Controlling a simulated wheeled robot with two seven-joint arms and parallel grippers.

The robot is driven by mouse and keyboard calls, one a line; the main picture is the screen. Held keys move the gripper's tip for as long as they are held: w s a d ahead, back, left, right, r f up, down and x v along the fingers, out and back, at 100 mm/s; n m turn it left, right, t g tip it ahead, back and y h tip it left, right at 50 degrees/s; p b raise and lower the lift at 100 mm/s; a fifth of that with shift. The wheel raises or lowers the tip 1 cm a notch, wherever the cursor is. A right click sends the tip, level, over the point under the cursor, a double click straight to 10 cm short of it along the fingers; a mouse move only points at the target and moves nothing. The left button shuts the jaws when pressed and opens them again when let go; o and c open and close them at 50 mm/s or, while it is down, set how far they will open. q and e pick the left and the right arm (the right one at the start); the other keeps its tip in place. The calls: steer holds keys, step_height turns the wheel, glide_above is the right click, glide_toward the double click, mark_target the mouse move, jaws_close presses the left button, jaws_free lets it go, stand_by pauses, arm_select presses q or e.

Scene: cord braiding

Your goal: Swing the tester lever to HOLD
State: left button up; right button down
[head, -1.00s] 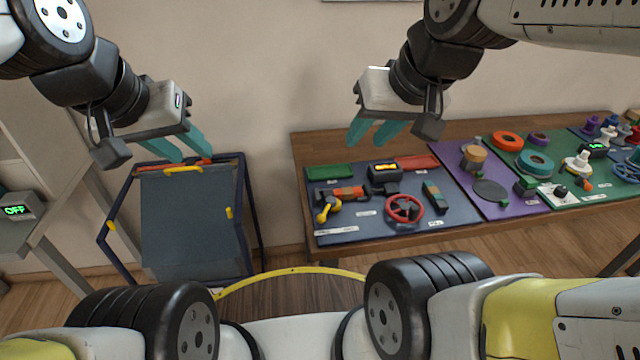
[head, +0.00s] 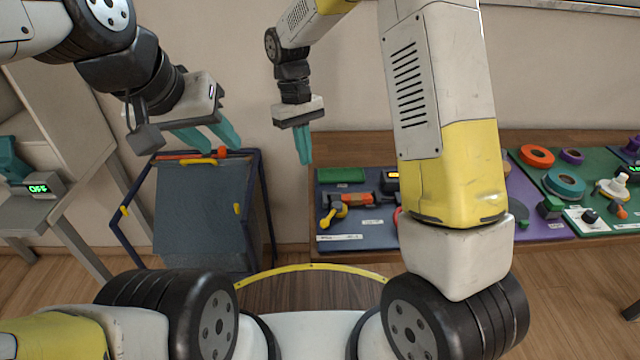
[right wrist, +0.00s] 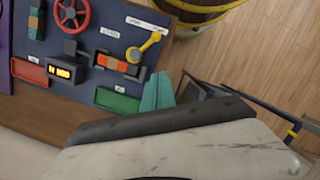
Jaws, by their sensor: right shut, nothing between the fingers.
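The tester lever (head: 328,216) is yellow with a round hub, at the left end of the blue mat on the table. It also shows in the right wrist view (right wrist: 149,45), beside an orange piece in dark holders (right wrist: 112,62). My right gripper (head: 305,162) is shut and empty, with teal fingers pointing down above and left of the lever in the head view. In the right wrist view its fingers (right wrist: 157,92) are apart from the lever. The lever's label is too small to read.
A green tray (head: 341,174) lies behind the lever, and an amber display (right wrist: 64,72) stands near it. A red wheel (right wrist: 72,14) is farther along the mat. My right arm hides the mat's right part in the head view. The dark-framed bin (head: 205,215) stands left.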

step_height(320, 180, down, 3)
steer(key=a, duration=0.1)
glide_toward(334, 215)
steer(key=shift+n+g+h, duration=0.3)
steer(key=shift+h, duration=0.1)
steer(key=s+a+f, duration=0.1)
steer(key=a+f, duration=0.1)
steer(key=s+a+f, duration=0.2)
steer(key=shift+s+f, duration=0.2)
steer(key=shift+f, duration=0.05)
steer(key=shift+s+d, duration=0.15)
